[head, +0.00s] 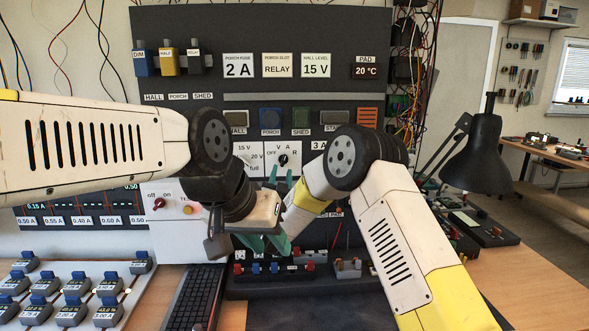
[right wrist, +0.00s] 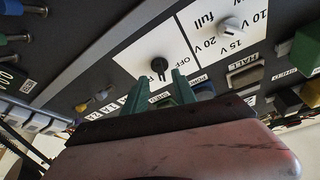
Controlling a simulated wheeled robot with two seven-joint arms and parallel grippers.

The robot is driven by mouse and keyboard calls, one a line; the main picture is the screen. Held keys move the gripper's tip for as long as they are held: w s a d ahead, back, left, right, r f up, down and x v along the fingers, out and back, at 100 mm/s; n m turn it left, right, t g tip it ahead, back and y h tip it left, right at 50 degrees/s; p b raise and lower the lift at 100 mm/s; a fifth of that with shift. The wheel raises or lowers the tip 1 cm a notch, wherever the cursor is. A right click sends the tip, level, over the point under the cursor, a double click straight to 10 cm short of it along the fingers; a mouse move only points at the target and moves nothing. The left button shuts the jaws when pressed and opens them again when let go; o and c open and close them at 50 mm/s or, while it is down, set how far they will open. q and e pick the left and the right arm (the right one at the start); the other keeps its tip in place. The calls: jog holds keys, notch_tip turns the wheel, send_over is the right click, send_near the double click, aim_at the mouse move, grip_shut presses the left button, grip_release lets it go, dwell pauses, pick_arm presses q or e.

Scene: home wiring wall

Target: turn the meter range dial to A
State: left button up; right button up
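The meter range dial (head: 283,160) is a small black knob on a white plate marked OFF, V, A and R. It also shows in the right wrist view as a black knob (right wrist: 159,64); which mark it points at is too small to tell. My right gripper (right wrist: 158,80) has its two green fingers apart, just short of the dial, with the knob showing between and beyond the tips. In the head view the right gripper (head: 283,178) is just below the dial, partly hidden by my arms. My left gripper (head: 266,244) is lower, empty, its green fingers apart.
A white knob (right wrist: 231,25) on a voltage plate is beside the dial. Coloured blocks (head: 270,117) sit on the panel above. A red switch (head: 159,203) is at left. A keyboard (head: 194,298) and labelled blocks lie below; a black lamp (head: 480,150) stands at right.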

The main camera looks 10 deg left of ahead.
jog(key=v, duration=0.3)
jog(key=shift+s+f, duration=0.1)
jog(key=shift+s, duration=0.15)
jog(key=w+d+r+n+g+y, duration=0.2)
jog(key=d+r+g+y, duration=0.1)
jog(key=d+r, duration=0.4)
jog(key=s+d+r+n+g, duration=0.2)
jog(key=s+d+r+g, duration=0.3)
jog(key=s+d, duration=0.4)
jog(key=s+d+f+g+h, duration=0.1)
jog(key=s+d+f+g, duration=0.1)
jog(key=s+d, duration=0.4)
jog(key=s+d+f+g+h, duration=0.1)
jog(key=s+d+f+g, duration=0.2)
jog(key=s+d, duration=0.4)
jog(key=s+d+f+g+h, duration=0.1)
jog(key=s+d, duration=0.6)
jog(key=s, duration=0.9)
notch_tip(320, 180, down, 2)
jog(key=shift+s+f+m+g+h, duration=0.2)
jog(key=shift+s+m+g+h, duration=0.15)
jog(key=shift+g, duration=0.55)
